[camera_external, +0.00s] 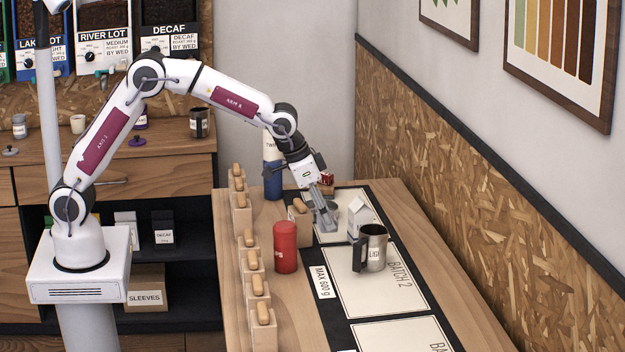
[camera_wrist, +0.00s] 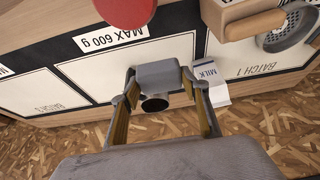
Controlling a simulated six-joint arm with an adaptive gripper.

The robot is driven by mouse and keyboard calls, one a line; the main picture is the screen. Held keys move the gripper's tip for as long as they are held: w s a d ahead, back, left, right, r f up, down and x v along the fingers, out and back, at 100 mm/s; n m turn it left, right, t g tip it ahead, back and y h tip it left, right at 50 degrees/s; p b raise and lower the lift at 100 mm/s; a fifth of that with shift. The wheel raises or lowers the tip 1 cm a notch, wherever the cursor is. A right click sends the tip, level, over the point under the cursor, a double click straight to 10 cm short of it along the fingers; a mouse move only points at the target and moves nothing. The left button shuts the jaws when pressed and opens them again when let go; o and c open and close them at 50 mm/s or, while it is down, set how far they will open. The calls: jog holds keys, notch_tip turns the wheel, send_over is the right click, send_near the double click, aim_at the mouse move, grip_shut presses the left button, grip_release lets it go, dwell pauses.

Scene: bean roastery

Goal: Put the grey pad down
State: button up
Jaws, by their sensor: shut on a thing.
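The grey pad (camera_wrist: 160,73) is a small grey block between my two fingertips. My gripper (camera_external: 325,217) is shut on it above the black-bordered mat, near the line between the first two white panels. In the wrist view my gripper (camera_wrist: 160,82) has one finger on each side of the pad. In the external view the pad blends with the grey fingertips, and I cannot tell whether it touches the mat. The mat's BATCH 2 panel (camera_external: 385,287) has free space at its front.
A steel mug (camera_external: 376,250) with a black handle and a milk carton (camera_external: 360,213) stand close to my gripper. A red canister (camera_external: 285,247) is nearer the left. Several wooden blocks (camera_external: 243,222) with handles line the table's left edge. A blue bottle (camera_external: 272,182) stands behind.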

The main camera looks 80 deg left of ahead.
jog(key=shift+f, duration=0.1)
send_over(331, 263)
jog(key=s, duration=0.2)
jog(key=shift+w+d+f, duration=0.1)
jog(key=shift+w+f, duration=0.05)
jog(key=shift+f, duration=2.85)
jog(key=shift+f, duration=1.85)
jog(key=shift+f, duration=0.15)
jog(key=o, duration=0.9)
